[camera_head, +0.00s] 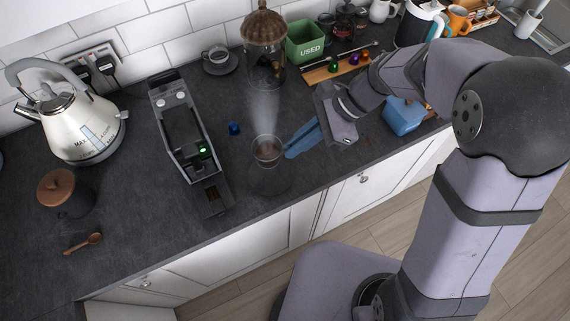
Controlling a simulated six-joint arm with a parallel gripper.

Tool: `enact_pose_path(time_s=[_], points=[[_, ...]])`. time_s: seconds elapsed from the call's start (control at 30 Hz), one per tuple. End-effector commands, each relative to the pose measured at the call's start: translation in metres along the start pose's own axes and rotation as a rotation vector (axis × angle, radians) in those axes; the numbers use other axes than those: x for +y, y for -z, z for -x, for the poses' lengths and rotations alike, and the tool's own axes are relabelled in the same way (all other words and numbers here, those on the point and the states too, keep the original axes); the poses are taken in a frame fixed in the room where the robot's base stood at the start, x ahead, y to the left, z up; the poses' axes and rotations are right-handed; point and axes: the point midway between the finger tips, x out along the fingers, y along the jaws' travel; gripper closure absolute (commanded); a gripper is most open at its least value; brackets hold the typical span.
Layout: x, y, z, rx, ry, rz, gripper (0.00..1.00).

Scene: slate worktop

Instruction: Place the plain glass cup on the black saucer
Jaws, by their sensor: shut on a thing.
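A plain glass cup (267,151) with brown liquid and a plume of steam above it is near the front edge of the worktop. My gripper (286,152), with blue fingers, reaches it from the right and is shut on its side. The cup looks upright. A dark round saucer (268,187) shows directly below the cup. I cannot tell whether the cup touches it or is held just above.
A coffee machine (183,130) with a green light stands left of the cup. A blue capsule (235,129) lies between them. Behind are another cup (215,54) on a dark saucer, a capsule jar (265,55) and a green bin (306,42). A white kettle (78,125) stands far left.

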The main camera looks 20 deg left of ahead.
Motion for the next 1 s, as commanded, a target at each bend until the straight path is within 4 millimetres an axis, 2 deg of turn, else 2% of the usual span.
enact_pose_path(time_s=[0.23,0.57,0.8,1.0], points=[[0.001,0.02,-0.026,-0.001,-0.003,-0.004,1.0],[0.0,0.027,-0.035,-0.001,-0.001,-0.003,1.0],[0.001,0.044,-0.056,-0.001,-0.001,-0.004,1.0],[0.0,0.051,-0.064,0.0,0.001,-0.001,1.0]])
